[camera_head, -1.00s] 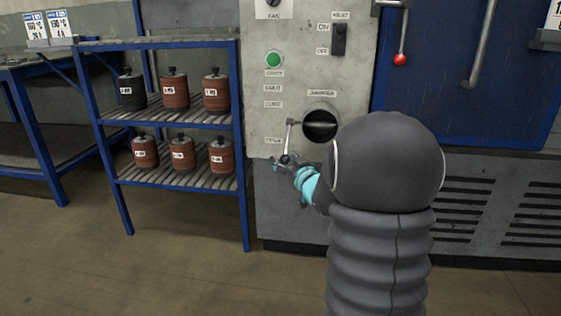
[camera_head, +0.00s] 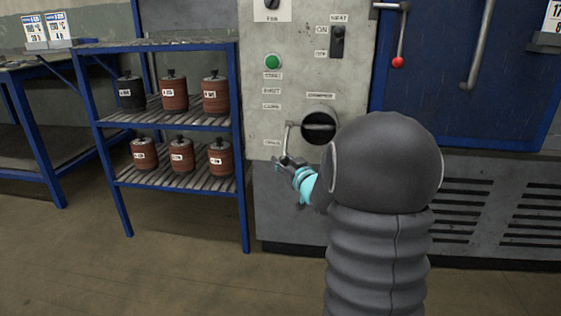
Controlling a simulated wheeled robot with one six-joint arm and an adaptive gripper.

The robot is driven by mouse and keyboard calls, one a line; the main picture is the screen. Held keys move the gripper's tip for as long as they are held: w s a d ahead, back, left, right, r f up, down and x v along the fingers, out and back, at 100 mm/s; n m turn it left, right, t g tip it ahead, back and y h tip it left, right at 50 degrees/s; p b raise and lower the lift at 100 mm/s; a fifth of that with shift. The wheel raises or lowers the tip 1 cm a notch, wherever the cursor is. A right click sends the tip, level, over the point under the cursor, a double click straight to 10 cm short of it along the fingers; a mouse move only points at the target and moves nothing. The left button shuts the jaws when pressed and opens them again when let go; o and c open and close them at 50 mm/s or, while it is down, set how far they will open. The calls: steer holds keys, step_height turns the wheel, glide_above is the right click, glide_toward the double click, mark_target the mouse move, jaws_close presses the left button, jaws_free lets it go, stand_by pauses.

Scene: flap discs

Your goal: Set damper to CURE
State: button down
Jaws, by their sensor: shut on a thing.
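The damper control is a dark round opening with a bar (camera_head: 318,127) across it, under a small label on the grey panel (camera_head: 262,25). A metal lever (camera_head: 288,138) runs from the bar's left end and hangs down. My gripper (camera_head: 285,162) is shut on the lever's lower end, and my dark wrist hides part of the area to the right.
A green button (camera_head: 272,62) and a heat switch (camera_head: 338,41) sit higher on the panel. A blue rack (camera_head: 241,150) with several labelled brown and black stacks stands close on the left. A blue door (camera_head: 440,80) with a red-knobbed lever (camera_head: 400,40) is at right.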

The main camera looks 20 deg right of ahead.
mark_target(282, 158)
steer(key=p, duration=0.1)
steer(key=r+p, duration=0.1)
steer(key=a+r+g+p, duration=0.1)
steer(key=shift+s+r+m, duration=0.15)
steer(key=shift+s+m, duration=0.15)
steer(key=shift+s, duration=0.1)
steer(key=shift+s+r+p, duration=0.1)
steer(key=shift+r+p, duration=0.25)
steer(key=shift+p, duration=0.25)
step_height(282, 158, up, 6)
steer(key=p, duration=0.3)
steer(key=shift+s+a, duration=0.25)
steer(key=shift+s, duration=0.2)
steer(key=c, duration=1.4)
jaws_free()
steer(key=shift+a+f, duration=0.1)
steer(key=o, duration=0.6)
steer(key=shift+f, duration=0.1)
steer(key=shift+s, duration=0.1)
steer(key=s+r, duration=0.1)
steer(key=s, duration=1.1)
steer(key=shift+d+r, duration=0.15)
steer(key=shift+d, duration=0.15)
